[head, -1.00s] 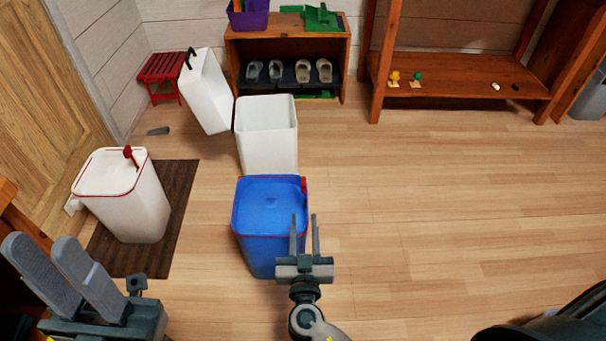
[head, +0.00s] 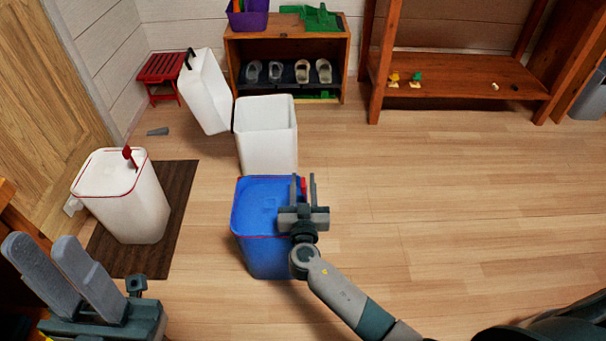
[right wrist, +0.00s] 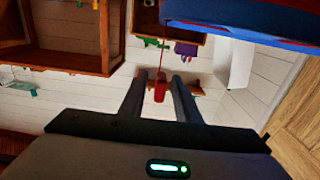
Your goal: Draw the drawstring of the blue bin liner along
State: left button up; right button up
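The blue bin liner (head: 262,212) fills a bin that stands upright on the floor, with a red drawstring line around its rim. A red drawstring tab (head: 303,184) is at its far right corner. My right gripper (head: 304,182) is at this corner with its fingers apart. In the right wrist view the red tab (right wrist: 160,90) hangs on a thin red string between the fingers, with a gap on each side. My left gripper (head: 40,243) is open and empty at the lower left, away from the bins.
A white bin with red drawstring and tab (head: 125,195) stands on a dark mat (head: 180,195) at left. A shoe shelf (head: 287,36) is behind. The floor at right is clear.

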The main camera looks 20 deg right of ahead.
jog(key=shift+x, duration=1.7)
grip_shut()
